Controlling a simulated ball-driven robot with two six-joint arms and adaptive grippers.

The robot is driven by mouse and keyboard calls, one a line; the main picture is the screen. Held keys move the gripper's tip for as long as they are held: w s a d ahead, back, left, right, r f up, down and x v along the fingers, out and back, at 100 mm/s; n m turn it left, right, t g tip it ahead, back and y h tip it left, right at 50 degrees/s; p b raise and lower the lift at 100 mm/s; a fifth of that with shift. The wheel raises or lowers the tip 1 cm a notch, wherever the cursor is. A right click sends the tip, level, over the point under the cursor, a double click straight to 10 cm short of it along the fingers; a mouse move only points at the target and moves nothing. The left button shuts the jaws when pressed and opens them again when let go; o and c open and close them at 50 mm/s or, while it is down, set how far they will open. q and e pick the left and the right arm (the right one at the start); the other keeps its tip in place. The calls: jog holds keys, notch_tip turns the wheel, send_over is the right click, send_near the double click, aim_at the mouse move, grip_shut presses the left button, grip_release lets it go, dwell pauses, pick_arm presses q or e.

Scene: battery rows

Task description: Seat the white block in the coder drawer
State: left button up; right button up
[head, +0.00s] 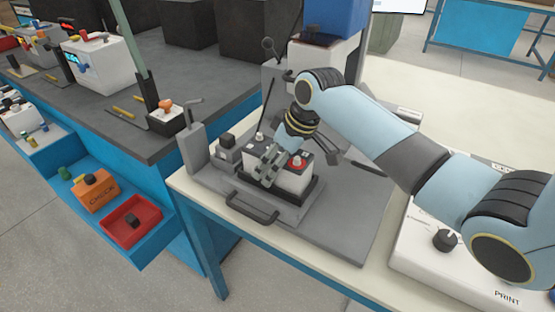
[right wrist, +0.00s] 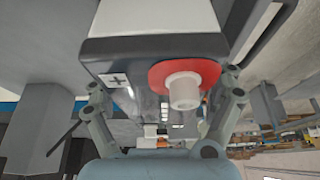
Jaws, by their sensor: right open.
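The white block (head: 292,180) is a battery-like box with a dark top, a red ring and pale terminals. It stands upright in the dark tray of the coder drawer (head: 250,209), which has a handle at its front. I cannot tell whether it sits fully down. My right gripper (head: 268,168) is open at the block's top and hides part of it. In the right wrist view the block (right wrist: 155,18) shows a plus label and a red ring around a pale post; the open fingers (right wrist: 165,105) are apart on either side. My left gripper is out of view.
A small grey block (head: 226,155) stands left of the drawer on the grey machine base. A printer-like white box (head: 425,240) is at the right. A blue-sided bench (head: 190,100) with devices stands at the left; a red bin (head: 133,222) and orange box (head: 95,192) sit lower left.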

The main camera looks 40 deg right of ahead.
jog(key=p+v, duration=0.1)
jog(key=v, duration=1.1)
jog(key=shift+s+d+r, duration=0.1)
